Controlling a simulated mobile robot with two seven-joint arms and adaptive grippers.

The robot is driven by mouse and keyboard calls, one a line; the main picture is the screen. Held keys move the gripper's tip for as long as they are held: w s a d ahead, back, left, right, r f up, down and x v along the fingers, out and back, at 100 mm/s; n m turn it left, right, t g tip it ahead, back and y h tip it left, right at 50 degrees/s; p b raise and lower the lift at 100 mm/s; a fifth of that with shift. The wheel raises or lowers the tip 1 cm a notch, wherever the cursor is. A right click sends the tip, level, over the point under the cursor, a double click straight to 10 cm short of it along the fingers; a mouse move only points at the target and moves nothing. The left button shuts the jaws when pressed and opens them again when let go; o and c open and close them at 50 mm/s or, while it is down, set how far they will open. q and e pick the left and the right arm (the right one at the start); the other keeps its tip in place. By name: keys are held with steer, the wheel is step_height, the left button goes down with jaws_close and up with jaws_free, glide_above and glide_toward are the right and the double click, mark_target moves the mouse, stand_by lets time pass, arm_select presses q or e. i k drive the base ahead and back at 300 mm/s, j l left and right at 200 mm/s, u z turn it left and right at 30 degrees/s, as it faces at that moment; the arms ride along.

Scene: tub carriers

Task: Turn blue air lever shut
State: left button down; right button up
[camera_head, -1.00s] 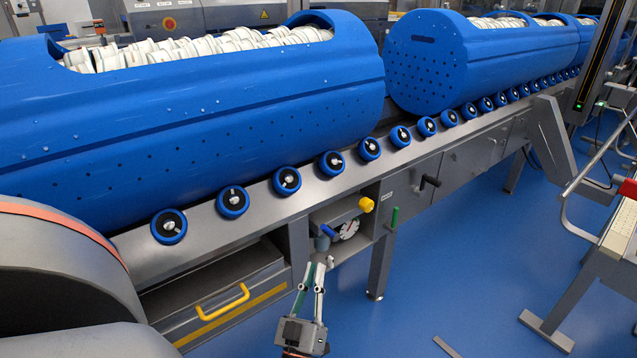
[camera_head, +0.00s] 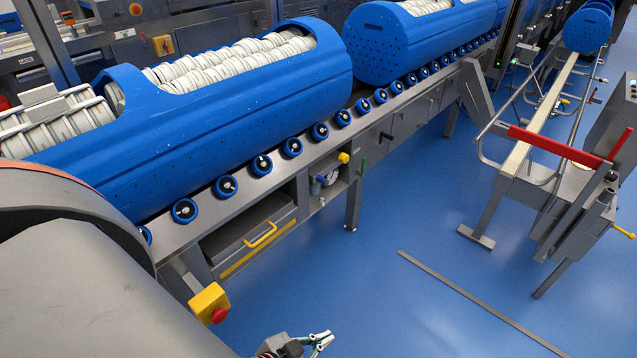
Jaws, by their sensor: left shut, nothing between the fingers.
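The blue air lever (camera_head: 315,187) is a small blue piece in the recess under the roller rail, beside a pale round gauge (camera_head: 329,178). It is too small here to tell which way it is turned. A yellow knob (camera_head: 343,157) and a green handle (camera_head: 362,163) are up and to its right. My left gripper (camera_head: 325,341) is at the bottom edge of the view, over the blue floor. It is shut and empty, well apart from the lever. My right gripper is not in view.
Blue perforated tubs (camera_head: 215,125) full of white pieces lie on the roller rail. A drawer with a yellow handle (camera_head: 261,235) and a yellow box with a red button (camera_head: 209,303) are at left. A red-barred frame (camera_head: 555,143) stands right.

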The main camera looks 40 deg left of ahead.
mark_target(320, 178)
steer(key=i+u, duration=0.1)
steer(key=u, duration=0.3)
steer(key=l+u, duration=0.15)
steer(key=u, duration=0.3)
steer(key=i+l+u, duration=0.1)
steer(key=u, duration=0.3)
steer(key=i+l+u, duration=0.15)
steer(key=l+u, duration=0.15)
steer(key=l, duration=0.15)
steer(key=i+l+u, duration=0.1)
steer(key=l+u, duration=0.5)
steer(key=l, duration=2.45)
steer(key=i+u, duration=0.05)
steer(key=i, duration=0.05)
